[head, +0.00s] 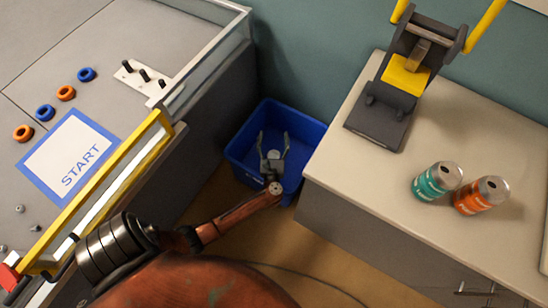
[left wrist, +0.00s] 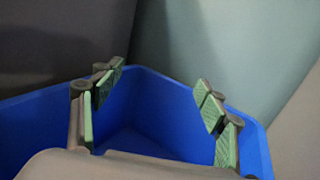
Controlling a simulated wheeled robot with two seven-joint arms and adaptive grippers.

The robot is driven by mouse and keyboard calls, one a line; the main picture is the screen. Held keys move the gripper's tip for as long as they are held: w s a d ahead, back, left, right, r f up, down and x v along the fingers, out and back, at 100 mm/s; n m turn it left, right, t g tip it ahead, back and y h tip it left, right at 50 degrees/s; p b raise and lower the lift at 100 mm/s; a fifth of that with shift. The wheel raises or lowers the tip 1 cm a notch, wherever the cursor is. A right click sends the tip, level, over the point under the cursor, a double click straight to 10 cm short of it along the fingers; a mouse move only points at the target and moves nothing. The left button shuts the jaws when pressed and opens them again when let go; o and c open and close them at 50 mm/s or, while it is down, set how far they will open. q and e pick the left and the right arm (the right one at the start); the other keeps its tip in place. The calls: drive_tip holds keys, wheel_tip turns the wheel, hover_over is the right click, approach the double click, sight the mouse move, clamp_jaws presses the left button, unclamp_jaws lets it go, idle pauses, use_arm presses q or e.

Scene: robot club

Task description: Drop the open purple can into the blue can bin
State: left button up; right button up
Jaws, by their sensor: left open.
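The blue can bin (head: 303,137) stands on the floor between the grey table and the counter. My left gripper (head: 273,138) is over the bin's opening, with its fingers spread apart and nothing held between them. In the left wrist view, the green-padded fingers of this gripper (left wrist: 160,100) are wide apart above the blue bin (left wrist: 155,105). A small pale round shape shows between the fingers in the head view; I cannot tell if it is a can in the bin. No purple can is clearly visible. My right gripper is out of view.
A teal can (head: 432,183) and an orange can (head: 474,198) stand upright on the counter (head: 345,185). A grey and yellow can crusher (head: 400,85) stands at its back.

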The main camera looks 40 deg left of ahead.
use_arm(q)
drive_tip(key=v, duration=1.2)
idle(0.3)
